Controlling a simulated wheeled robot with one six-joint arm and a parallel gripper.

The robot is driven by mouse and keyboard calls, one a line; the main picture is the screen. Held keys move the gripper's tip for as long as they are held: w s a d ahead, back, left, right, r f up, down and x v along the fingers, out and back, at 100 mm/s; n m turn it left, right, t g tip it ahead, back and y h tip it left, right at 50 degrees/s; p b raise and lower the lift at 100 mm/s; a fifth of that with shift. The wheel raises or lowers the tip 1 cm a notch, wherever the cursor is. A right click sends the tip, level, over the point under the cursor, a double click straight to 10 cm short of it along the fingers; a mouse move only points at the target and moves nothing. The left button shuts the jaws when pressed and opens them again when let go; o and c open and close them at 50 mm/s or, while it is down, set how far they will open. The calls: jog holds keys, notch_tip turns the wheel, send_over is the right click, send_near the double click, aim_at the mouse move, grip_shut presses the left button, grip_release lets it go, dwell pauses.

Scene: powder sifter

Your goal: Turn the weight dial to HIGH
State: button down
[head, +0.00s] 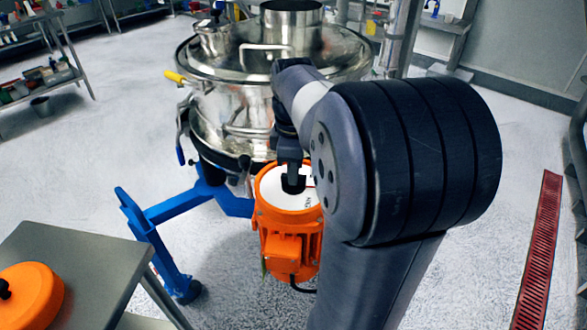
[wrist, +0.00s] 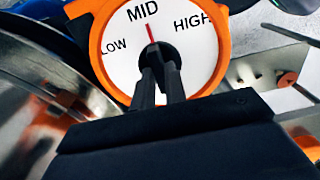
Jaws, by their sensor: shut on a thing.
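The weight dial is a white round face (wrist: 118,58) in an orange rim, marked LOW, MID and HIGH in the wrist view. Its red pointer (wrist: 151,33) points at MID. In the head view the dial face (head: 272,190) sits on top of the orange motor (head: 284,247). My gripper (wrist: 161,76) is shut on the dark knob at the dial's centre, and its fingers hide most of the knob. In the head view my gripper (head: 293,180) reaches down onto the dial from above.
The steel sifter (head: 245,75) with a yellow-handled clamp stands right behind the dial, on a blue frame (head: 170,208). A grey table (head: 95,262) with an orange lid (head: 30,295) is at the lower left. Open floor lies left of the sifter.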

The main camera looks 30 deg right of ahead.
jog(key=shift+r+m+p, duration=0.1)
jog(key=shift+m+p, duration=0.95)
jog(key=shift+m, duration=0.15)
jog(key=m+p, duration=0.2)
jog(key=m, duration=0.1)
jog(key=shift+r+m, duration=0.1)
jog(key=shift+m, duration=0.2)
jog(key=m+p, duration=0.3)
jog(key=m, duration=0.2)
jog(key=shift+m, duration=0.4)
jog(key=shift+f, duration=0.2)
jog(key=c, duration=1.4)
grip_release()
jog(key=shift+c, duration=0.2)
notch_tip(320, 180, up, 11)
jog(key=p, duration=0.1)
